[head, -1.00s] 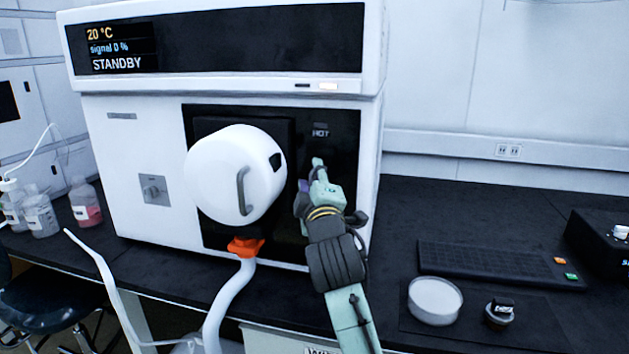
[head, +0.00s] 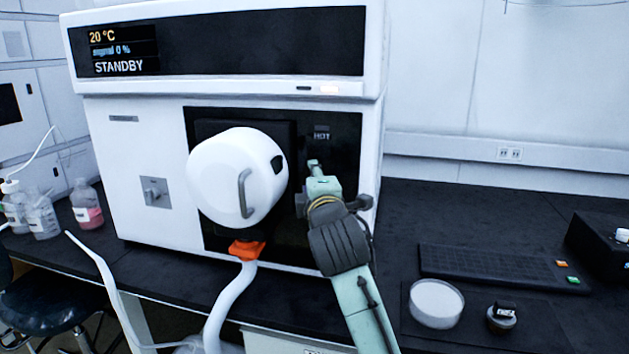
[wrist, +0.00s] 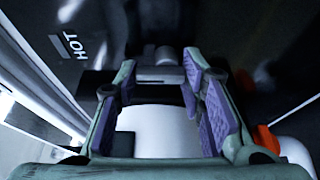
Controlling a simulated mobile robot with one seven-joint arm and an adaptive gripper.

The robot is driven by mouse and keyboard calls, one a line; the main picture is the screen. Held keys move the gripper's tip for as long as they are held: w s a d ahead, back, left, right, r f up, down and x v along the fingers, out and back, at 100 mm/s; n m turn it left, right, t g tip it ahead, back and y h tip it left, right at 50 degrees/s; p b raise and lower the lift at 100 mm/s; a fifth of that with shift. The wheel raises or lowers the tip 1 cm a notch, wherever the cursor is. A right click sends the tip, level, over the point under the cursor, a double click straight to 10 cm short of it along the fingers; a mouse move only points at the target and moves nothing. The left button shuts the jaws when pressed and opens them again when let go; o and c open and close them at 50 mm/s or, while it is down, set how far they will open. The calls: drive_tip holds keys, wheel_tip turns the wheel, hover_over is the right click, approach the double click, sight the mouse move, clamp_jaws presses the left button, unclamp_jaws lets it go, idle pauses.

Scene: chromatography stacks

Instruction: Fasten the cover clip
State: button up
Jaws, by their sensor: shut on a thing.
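The white round cover (head: 236,178) with a grey handle sits on the black front panel of the instrument. It also shows between my fingers in the wrist view (wrist: 165,125). My gripper (head: 316,180) is just right of the cover, below the HOT label. In the wrist view its purple-padded fingers (wrist: 158,75) are shut on a small grey part, which looks like the cover clip (wrist: 157,70), at the fingertips. The clip is hidden in the head view. I cannot tell whether it is latched.
An orange collar (head: 246,249) with a white hose hangs below the cover. A keyboard (head: 490,265), a white round dish (head: 436,303) and a small dark-capped item (head: 501,317) lie to the right. Bottles (head: 87,207) stand at left. The bench behind the keyboard is clear.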

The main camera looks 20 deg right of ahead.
drive_tip(key=o, duration=1.2)
drive_tip(key=shift+c, duration=0.2)
drive_tip(key=v, duration=1.2)
